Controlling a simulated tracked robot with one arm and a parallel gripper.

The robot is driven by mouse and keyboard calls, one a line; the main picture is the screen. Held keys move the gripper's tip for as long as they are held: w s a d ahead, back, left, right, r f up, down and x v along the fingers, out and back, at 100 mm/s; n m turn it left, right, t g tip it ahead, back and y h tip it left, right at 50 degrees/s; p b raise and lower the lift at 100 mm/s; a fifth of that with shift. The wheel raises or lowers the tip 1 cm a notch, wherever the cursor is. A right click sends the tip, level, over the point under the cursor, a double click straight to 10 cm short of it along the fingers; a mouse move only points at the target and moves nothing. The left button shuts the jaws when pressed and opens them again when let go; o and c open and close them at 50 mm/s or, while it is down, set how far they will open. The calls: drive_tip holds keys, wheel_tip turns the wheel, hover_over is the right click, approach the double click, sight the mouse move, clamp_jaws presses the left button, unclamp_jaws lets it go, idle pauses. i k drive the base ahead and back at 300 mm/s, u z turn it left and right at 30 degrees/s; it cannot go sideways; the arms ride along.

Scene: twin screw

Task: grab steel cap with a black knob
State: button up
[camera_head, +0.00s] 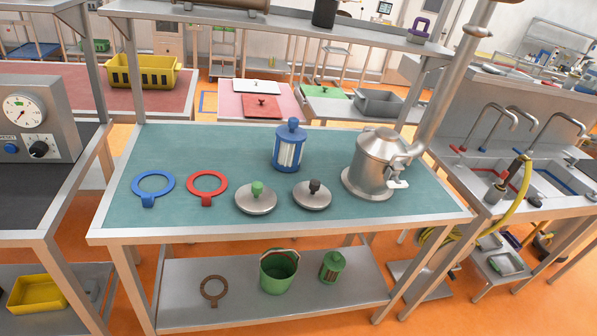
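The steel cap with a black knob (312,199) lies on the teal top of the steel table (230,143), near its front edge and right of the middle. Its black knob (315,186) points up. A similar steel cap with a green knob (256,203) lies just to its left, with a small gap between them. My gripper is not in view, so I cannot see its fingers.
A steel kettle-like vessel (377,160) stands right of the cap. A blue canister (289,147) stands behind it. A red ring (207,184) and a blue ring (152,187) lie left. A shelf above spans the table's back. The back left tabletop is clear.

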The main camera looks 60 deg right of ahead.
sight(312, 195)
drive_tip(key=z, duration=0.4)
drive_tip(key=i, duration=1.1)
drive_tip(key=z, duration=1.05)
drive_tip(key=i, duration=0.4)
drive_tip(key=z, duration=0.25)
drive_tip(key=k, duration=0.95)
drive_tip(key=z, duration=0.15)
drive_tip(key=i, duration=0.95)
drive_tip(key=u, duration=0.05)
